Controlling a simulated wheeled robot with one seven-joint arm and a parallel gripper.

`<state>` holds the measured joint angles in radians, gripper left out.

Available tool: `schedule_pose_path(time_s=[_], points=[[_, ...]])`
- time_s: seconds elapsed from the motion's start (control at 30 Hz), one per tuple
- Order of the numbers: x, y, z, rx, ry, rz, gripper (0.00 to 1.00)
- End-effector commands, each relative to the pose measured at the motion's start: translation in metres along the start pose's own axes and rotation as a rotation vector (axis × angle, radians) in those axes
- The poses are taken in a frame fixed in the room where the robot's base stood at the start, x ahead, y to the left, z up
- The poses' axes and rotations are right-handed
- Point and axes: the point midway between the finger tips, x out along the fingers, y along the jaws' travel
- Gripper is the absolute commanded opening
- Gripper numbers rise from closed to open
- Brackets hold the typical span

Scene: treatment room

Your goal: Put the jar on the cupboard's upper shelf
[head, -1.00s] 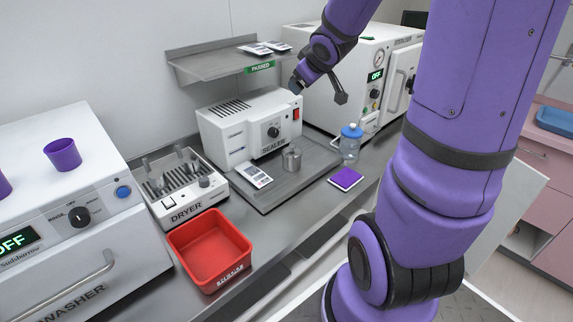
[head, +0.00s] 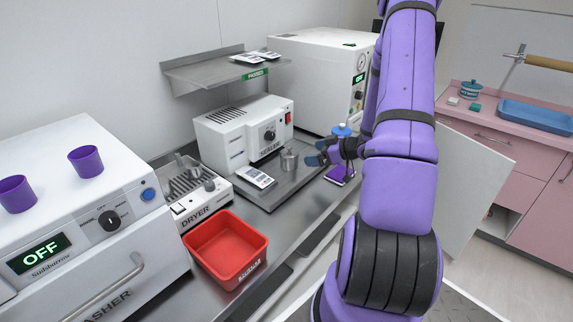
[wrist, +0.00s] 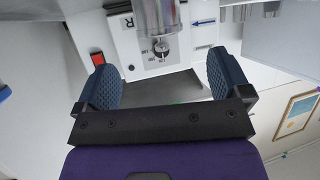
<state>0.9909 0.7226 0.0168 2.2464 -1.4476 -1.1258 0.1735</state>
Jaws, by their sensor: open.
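A small metal jar (head: 289,160) stands upright on the grey tray in front of the sealer. In the wrist view a shiny cylinder (wrist: 158,16), apparently this jar, shows at the top, beyond and between my fingertips. My gripper (head: 318,152) is open and empty, just right of the jar and pointing at it; its blue fingers also show in the wrist view (wrist: 164,80). I see no contact with the jar. A pink cupboard (head: 535,195) stands at the right; an opening shows low in it, but its upper shelf is not clearly visible.
The sealer (head: 243,132) stands behind the jar. A white panel (head: 470,190) stands out before the cupboard. A red bin (head: 226,248) sits front left.

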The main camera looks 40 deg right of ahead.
Motion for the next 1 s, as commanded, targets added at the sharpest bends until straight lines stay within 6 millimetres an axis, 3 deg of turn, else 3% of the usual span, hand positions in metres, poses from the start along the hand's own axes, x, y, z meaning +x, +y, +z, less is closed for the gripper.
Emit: schedule_pose_path(time_s=[0.13,0.4,0.73,1.0], points=[[0.009,-0.001,0.003,0.008,0.017,-0.014,0.96],[0.046,-0.001,0.002,0.008,0.015,-0.012,0.96],[0.065,0.000,-0.001,0.007,0.013,-0.010,0.96],[0.102,0.003,-0.006,0.007,0.013,-0.011,0.96]])
